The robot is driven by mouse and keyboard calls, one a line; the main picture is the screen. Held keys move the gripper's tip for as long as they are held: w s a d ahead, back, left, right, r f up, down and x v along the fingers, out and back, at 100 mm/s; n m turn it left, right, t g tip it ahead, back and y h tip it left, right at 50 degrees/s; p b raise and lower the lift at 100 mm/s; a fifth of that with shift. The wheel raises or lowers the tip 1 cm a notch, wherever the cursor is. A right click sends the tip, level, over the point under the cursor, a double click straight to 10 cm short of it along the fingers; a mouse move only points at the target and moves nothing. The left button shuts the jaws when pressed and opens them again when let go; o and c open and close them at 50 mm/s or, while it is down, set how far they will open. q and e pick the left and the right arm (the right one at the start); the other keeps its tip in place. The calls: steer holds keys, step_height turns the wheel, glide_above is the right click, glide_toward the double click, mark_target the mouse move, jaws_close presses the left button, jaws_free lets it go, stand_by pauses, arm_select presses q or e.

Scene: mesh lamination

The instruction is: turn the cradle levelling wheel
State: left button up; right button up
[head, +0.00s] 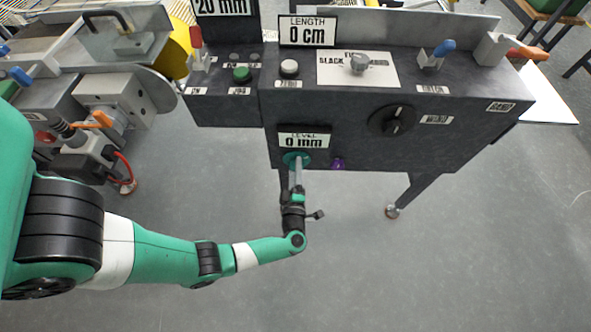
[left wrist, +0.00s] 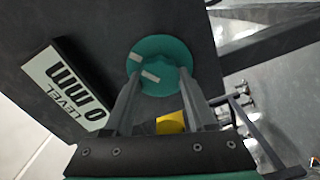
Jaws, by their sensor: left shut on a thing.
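The teal levelling wheel (head: 288,158) sits on the front panel of the dark machine, just under the LEVEL display (head: 304,141), which reads 0 mm. In the left wrist view the wheel (left wrist: 150,47) shows as a round teal disc with pale marks and a raised grip in its middle. My left gripper (head: 296,165) reaches up to the wheel from below. In the left wrist view its two fingers (left wrist: 159,76) are on either side of the raised grip, shut on it. The fingertips partly cover the wheel. My right gripper is in neither view.
A purple knob (head: 338,164) is close to the right of the wheel. A black dial (head: 391,121) is farther right on the panel. The LENGTH display (head: 307,31) reads 0 cm. A machine leg (head: 412,190) stands at right; the grey floor (head: 350,270) below is clear.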

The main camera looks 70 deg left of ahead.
arm_select(q)
steer(key=shift+n+b, duration=0.35)
steer(key=shift+n, duration=1.25)
steer(key=o, duration=1.4)
steer(key=shift+c, duration=0.2)
steer(key=shift+d, duration=0.1)
steer(key=p+v, duration=0.2)
steer(key=v, duration=0.9)
steer(key=shift+d, duration=0.2)
